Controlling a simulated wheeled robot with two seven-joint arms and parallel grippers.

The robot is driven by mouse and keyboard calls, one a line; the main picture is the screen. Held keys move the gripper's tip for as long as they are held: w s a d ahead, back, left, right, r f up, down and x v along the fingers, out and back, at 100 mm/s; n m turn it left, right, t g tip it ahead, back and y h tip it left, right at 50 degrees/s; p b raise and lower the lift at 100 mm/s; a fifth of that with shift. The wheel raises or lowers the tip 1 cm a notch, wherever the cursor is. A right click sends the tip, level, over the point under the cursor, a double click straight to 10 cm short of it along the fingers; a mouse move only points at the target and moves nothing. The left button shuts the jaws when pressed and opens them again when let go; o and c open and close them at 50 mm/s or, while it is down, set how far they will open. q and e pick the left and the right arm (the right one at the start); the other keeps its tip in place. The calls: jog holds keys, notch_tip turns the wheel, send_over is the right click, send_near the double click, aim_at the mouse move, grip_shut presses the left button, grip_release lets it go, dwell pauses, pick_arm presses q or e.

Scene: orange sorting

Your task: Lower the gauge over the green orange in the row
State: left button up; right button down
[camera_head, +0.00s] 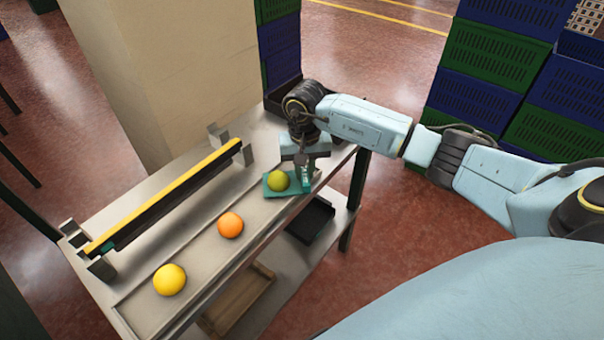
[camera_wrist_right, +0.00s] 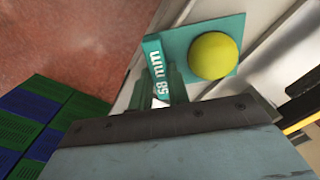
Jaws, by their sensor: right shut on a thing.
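The green orange (camera_head: 278,181) is at the far end of a row on the table's tray. An orange-coloured orange (camera_head: 230,225) and a yellow orange (camera_head: 170,280) lie nearer. The teal gauge (camera_head: 301,189) is a flat plate with an upright handle. My right gripper (camera_head: 305,168) is shut on the handle, just right of the green orange. In the right wrist view, the handle reads "58 mm", and teal plate (camera_wrist_right: 178,47) shows around the green orange (camera_wrist_right: 213,56). Its round top stands clear of the plate. I cannot tell whether the plate touches the tray. My left gripper is out of view.
A yellow-and-black bar (camera_head: 165,195) on metal brackets runs along the table left of the row. A black tray (camera_head: 311,220) sits on the lower shelf. Stacked blue and green crates (camera_head: 495,62) stand at the back right. A beige pillar (camera_head: 180,75) rises behind the table.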

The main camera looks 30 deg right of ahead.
jog(key=shift+r, duration=0.15)
jog(key=shift+r+p, duration=2.25)
jog(key=shift+r, duration=1.7)
